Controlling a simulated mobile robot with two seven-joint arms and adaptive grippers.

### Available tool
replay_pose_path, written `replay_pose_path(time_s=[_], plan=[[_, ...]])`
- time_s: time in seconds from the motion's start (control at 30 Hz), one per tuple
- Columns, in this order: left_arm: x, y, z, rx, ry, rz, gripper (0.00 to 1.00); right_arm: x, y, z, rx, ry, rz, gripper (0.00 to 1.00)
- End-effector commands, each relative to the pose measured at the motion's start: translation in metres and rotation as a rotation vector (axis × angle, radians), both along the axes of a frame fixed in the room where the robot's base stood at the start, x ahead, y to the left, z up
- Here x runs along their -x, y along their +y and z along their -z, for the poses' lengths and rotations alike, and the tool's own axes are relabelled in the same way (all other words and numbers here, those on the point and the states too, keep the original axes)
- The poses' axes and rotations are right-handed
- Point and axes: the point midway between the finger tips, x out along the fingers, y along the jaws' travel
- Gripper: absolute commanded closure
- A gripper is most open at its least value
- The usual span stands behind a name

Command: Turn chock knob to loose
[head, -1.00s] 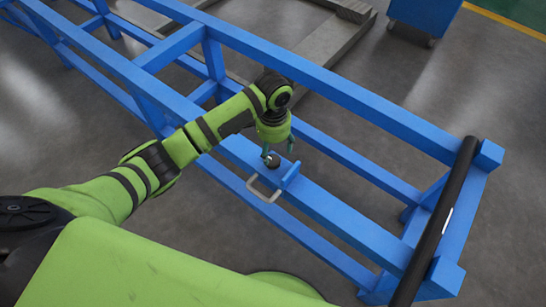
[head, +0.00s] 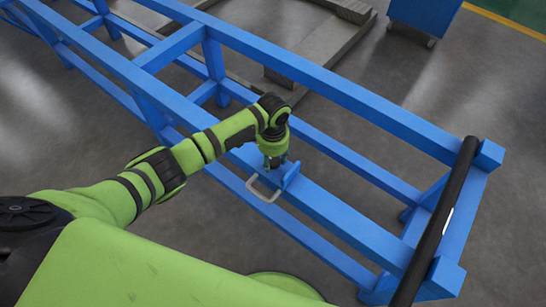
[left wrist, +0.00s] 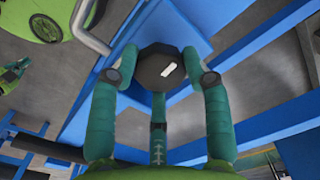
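The chock knob (left wrist: 160,68) is dark, round and faceted, with a small white mark on its face. In the left wrist view it sits between the fingertips of my left gripper (left wrist: 158,58), which press in at its edges. In the head view the left gripper (head: 276,163) points down at the small blue bracket (head: 290,176) on the middle rail, and its fingers hide the knob. A small green and teal part at the left edge of the left wrist view looks like my right gripper (left wrist: 12,73); its fingers are too small to read.
A grey U-shaped handle (head: 264,190) stands out from the rail just in front of the bracket. The blue frame (head: 345,205) runs across the floor, with a black bar (head: 437,220) at its right end. A blue cart (head: 424,14) stands at the back.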

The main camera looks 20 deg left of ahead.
Motion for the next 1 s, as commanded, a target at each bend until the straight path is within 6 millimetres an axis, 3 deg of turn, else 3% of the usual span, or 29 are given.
replay_pose_path(time_s=[0.53,1.0], plan=[[0.0,-0.001,-0.003,0.001,0.001,-0.074,0.87,0.001,0.002,-0.012,-0.002,0.0,0.001,1.0],[0.001,-0.001,-0.004,0.001,0.003,-0.463,0.87,0.001,0.002,-0.056,-0.002,0.0,0.001,1.0]])
